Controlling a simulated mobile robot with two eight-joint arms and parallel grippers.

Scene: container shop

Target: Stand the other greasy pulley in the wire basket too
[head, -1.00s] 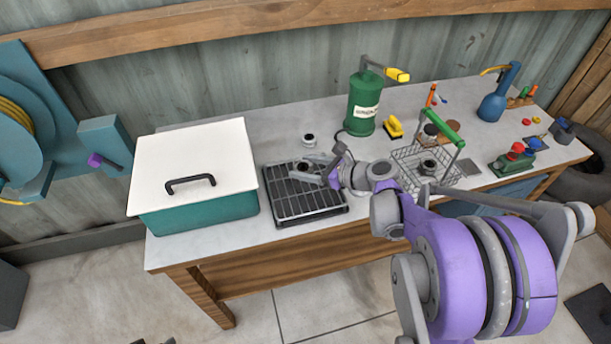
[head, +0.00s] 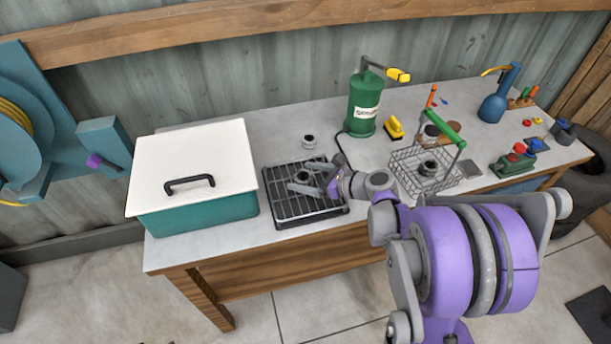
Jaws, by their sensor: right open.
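A small dark grey pulley (head: 301,177) sits on the black slatted rack tray (head: 285,214). My right gripper (head: 310,177) is open low over the tray, coming in from the right, with its fingertips close to this pulley. I cannot tell whether they touch it. Another dark pulley (head: 428,167) is in the wire basket (head: 408,178), which has a green handle (head: 440,128). A third pulley-like piece (head: 309,141) stands on the bench behind the tray. My left gripper is not in view.
A teal bin with a white lid (head: 185,152) stands left of the tray. A green canister (head: 362,105) and a yellow brush (head: 393,128) stand behind.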

